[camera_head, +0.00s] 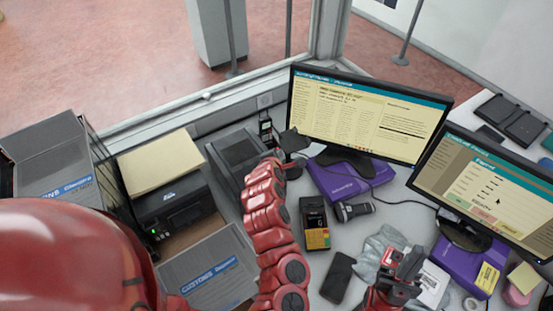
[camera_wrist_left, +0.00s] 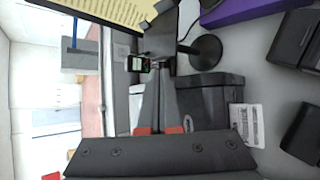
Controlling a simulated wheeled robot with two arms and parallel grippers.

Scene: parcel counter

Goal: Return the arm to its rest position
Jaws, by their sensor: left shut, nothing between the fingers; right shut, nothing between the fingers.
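My left arm, red, rises from the lower left in the head view. Its dark gripper (camera_head: 293,140) is at the arm's far end, in front of the left monitor's lower left corner. My right gripper (camera_head: 407,264) is low at the right, shut and empty, over a crumpled grey-blue bag (camera_head: 375,246). I cannot tell whether it touches the bag.
Two monitors (camera_head: 365,115) (camera_head: 487,192) stand on purple boxes (camera_head: 340,180). A label printer (camera_head: 240,155), small handset (camera_head: 265,128), card terminal (camera_head: 314,222), phone (camera_head: 337,277) and scanner (camera_head: 353,211) crowd the counter. A printer (camera_head: 177,207) and grey boxes are at left.

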